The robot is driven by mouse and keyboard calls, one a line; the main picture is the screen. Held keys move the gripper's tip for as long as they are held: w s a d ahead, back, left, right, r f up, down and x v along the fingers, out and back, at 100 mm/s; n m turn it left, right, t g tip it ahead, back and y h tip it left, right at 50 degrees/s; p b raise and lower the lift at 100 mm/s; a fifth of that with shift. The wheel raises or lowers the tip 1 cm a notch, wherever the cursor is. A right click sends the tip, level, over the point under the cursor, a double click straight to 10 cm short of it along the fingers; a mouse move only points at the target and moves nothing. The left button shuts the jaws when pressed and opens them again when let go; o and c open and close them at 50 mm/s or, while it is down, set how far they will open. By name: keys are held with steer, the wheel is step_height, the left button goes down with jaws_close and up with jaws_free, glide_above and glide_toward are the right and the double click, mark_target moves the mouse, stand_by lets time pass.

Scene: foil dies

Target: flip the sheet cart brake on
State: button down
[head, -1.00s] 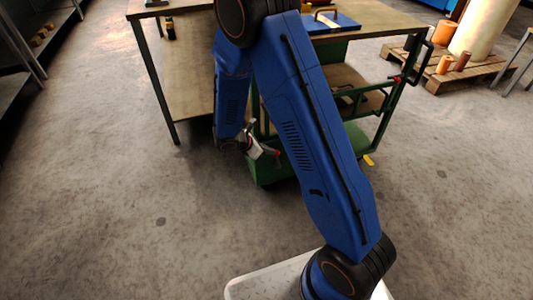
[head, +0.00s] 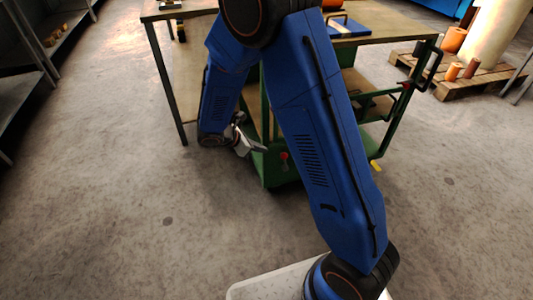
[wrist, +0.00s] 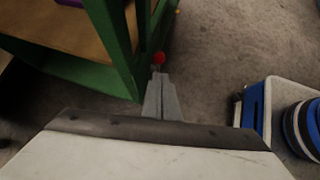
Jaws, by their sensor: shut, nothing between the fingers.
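The green sheet cart (head: 283,176) stands partly behind my arm. A small red knob (head: 284,156) sits low at the cart's near corner and looks like the end of the brake lever; its stem is mostly hidden. In the wrist view the red knob (wrist: 159,57) lies just beyond the fingertips, beside a green corner post (wrist: 113,40). My gripper (head: 262,149) is shut and empty, a little left of the knob in the head view. It also shows in the wrist view (wrist: 160,78), pointing towards the knob; I cannot tell whether they touch.
A workbench (head: 174,90) stands behind and left of the cart. A yellow piece (head: 376,165) shows low at the cart's right side. A pallet (head: 470,78) with rolls is at the back right, and metal shelving (head: 18,85) at the left. The near floor is clear.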

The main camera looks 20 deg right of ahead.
steer(key=shift+v, duration=1.05)
steer(key=shift+d, duration=0.1)
steer(key=shift+h, duration=0.8)
steer(key=shift+w+a+f, duration=0.1)
steer(key=shift+a+f, duration=1.75)
steer(key=shift+a, duration=0.05)
glide_toward(285, 162)
steer(key=shift+w+d, duration=0.3)
steer(key=shift+d, duration=0.35)
steer(key=shift+w+d, duration=0.3)
steer(key=shift+d, duration=0.3)
